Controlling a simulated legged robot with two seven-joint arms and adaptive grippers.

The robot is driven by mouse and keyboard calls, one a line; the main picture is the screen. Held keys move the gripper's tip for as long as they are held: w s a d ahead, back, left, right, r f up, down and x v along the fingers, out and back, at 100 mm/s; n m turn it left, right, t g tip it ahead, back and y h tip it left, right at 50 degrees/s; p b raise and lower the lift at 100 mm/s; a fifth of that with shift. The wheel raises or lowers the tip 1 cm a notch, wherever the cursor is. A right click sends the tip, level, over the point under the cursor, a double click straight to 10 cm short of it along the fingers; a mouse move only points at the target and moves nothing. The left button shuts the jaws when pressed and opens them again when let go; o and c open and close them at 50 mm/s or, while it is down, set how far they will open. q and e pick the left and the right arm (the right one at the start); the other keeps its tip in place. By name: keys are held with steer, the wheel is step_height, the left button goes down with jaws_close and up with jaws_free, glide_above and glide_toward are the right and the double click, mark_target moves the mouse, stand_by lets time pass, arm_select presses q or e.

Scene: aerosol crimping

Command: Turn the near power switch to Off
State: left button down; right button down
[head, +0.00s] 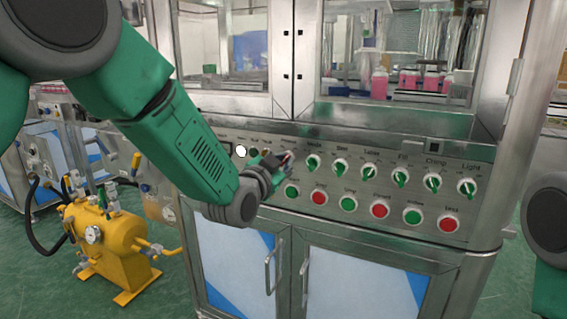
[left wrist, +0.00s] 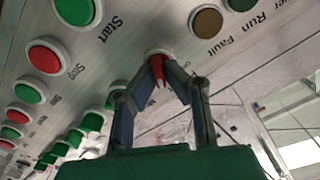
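The power switch is a small red-handled knob on the sloping steel control panel (head: 390,224). In the left wrist view the red switch (left wrist: 158,70) sits between my left fingertips, its handle pointing down toward the palm. In the head view my left gripper (head: 287,160) reaches the panel there and mostly hides the switch. The fingers look closed around the handle, one on each side. The switch's label and exact setting cannot be read. My right gripper is out of view.
Green rotary switches (head: 313,162) run to the right along the panel, above green and red push buttons (head: 319,198). Round indicator lamps (left wrist: 207,21) sit beside the red switch. A yellow pressure tank (head: 110,245) stands at left. Cabinet doors with handles (head: 305,280) are below.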

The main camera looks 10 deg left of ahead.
arm_select(q)
steer(key=shift+f, duration=0.1)
steer(key=shift+n+p, duration=0.9)
steer(key=shift+n, duration=0.5)
steer(key=n+p, duration=0.2)
steer(key=n, duration=0.1)
steer(key=shift+a+n, duration=0.15)
steer(key=shift+n, duration=0.15)
steer(key=shift+f+n+p, duration=0.1)
steer(key=shift+n+p, duration=0.55)
steer(key=shift+n, duration=2.05)
steer(key=c, duration=1.7)
jaws_free()
steer(key=shift+a, duration=0.1)
